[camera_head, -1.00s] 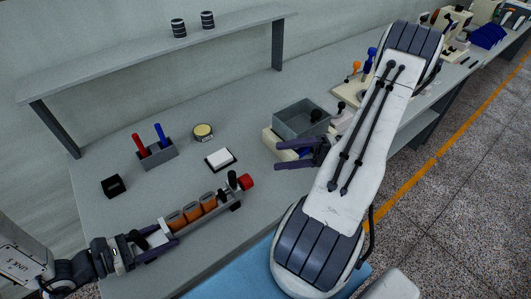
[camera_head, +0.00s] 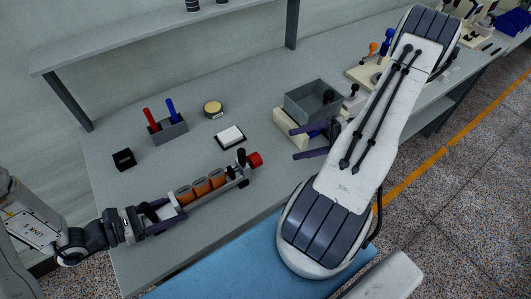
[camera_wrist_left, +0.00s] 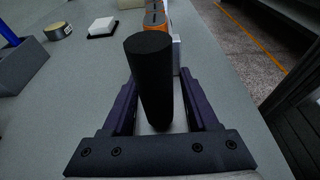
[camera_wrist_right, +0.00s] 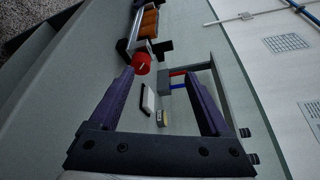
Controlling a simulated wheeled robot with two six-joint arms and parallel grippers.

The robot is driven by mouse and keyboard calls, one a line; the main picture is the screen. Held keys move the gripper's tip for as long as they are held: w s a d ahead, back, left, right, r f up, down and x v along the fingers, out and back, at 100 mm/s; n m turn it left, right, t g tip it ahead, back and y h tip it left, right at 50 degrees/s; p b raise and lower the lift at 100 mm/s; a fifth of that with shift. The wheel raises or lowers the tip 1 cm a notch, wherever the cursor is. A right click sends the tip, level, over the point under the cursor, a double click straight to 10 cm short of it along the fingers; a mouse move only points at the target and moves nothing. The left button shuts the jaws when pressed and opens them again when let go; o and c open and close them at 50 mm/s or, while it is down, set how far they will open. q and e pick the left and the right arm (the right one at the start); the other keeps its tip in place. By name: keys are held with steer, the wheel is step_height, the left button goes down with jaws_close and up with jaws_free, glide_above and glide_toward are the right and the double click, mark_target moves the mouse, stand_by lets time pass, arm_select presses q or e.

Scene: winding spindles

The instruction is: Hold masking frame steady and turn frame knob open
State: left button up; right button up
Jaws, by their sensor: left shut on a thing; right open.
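The masking frame (camera_head: 215,193) is a long grey rail with orange-brown pieces in it, lying near the bench's front edge. The red frame knob (camera_head: 254,159) is at its right end, beside upright black parts. My left gripper (camera_head: 168,213) is shut on the black handle (camera_wrist_left: 150,75) at the frame's left end, with a finger on each side in the left wrist view. My right gripper (camera_head: 296,143) is open and empty, to the right of the knob and apart from it. In the right wrist view, the knob (camera_wrist_right: 141,63) appears near one fingertip, beyond it.
A holder (camera_head: 170,132) with red and blue sticks, a yellow-topped tin (camera_head: 213,107), a white pad (camera_head: 230,136) and a small black block (camera_head: 124,159) stand behind the frame. A grey bin (camera_head: 312,98) is behind my right gripper. Bare bench lies between these and the frame.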

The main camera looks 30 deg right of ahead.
mark_target(260, 158)
steer(key=f, duration=0.1)
steer(key=w+d+f+m, duration=0.1)
steer(key=shift+w+f+m+g+h, duration=0.15)
steer(key=shift+f+m+g+h, duration=0.15)
steer(key=shift+f+g, duration=0.1)
steer(key=shift+w+f, duration=0.15)
steer(key=shift+f, duration=0.15)
steer(key=x, duration=1.1)
steer(key=shift+w+a+f, duration=0.15)
steer(key=shift+a, duration=0.15)
jaws_close()
